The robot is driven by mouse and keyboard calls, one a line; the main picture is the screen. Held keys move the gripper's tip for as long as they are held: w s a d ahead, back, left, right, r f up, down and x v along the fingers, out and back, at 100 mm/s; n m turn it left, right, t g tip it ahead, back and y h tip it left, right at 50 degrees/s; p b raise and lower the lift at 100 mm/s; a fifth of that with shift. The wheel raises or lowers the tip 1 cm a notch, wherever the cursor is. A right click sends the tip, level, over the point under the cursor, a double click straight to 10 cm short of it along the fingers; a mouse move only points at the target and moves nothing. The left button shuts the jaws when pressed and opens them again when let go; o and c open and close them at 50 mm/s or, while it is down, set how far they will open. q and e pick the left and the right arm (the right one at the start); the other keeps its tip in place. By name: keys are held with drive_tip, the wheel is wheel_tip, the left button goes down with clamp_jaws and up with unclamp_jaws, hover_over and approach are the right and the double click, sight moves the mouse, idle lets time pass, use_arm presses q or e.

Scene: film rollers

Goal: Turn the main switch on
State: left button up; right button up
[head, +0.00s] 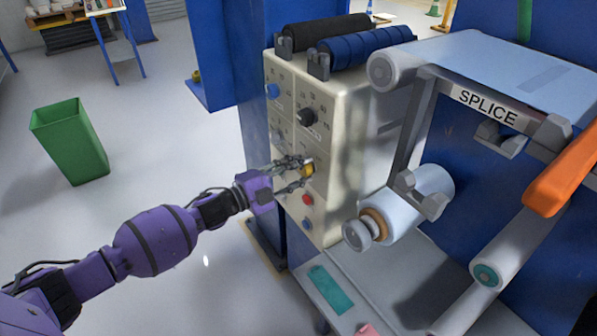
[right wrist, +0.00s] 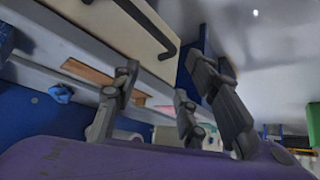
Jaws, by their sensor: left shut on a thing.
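The cream control box (head: 345,130) carries a panel of knobs and buttons on its left face. A yellow switch knob (head: 307,169) sits about the middle of that panel; I take it for the main switch. My left gripper (head: 303,171) reaches in from the left and is shut on this yellow knob, its fingers partly covering it. The knob's exact angle is too small to read. My right gripper (right wrist: 165,80) shows in the right wrist view with its fingers apart and nothing between them. It is outside the head view.
A black knob (head: 306,117), a blue knob (head: 272,91) and a red button (head: 307,199) sit near the yellow one. The SPLICE frame (head: 489,106) and a white roll (head: 420,200) stand to the right. A green bin (head: 70,142) stands on open floor at left.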

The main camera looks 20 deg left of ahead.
use_arm(q)
drive_tip(key=shift+s+f+m, duration=0.15)
drive_tip(key=shift+f+m, duration=0.3)
drive_tip(key=shift+m, duration=0.45)
drive_tip(key=shift+c, duration=0.2)
drive_tip(key=o, duration=1)
drive_tip(key=shift+o, duration=0.4)
drive_tip(key=shift+r, duration=0.1)
drive_tip(key=shift+r, duration=0.1)
drive_tip(key=shift+a, duration=0.1)
drive_tip(key=v, duration=1.1)
drive_tip(key=shift+s+a, duration=0.25)
drive_tip(key=shift+s, duration=0.05)
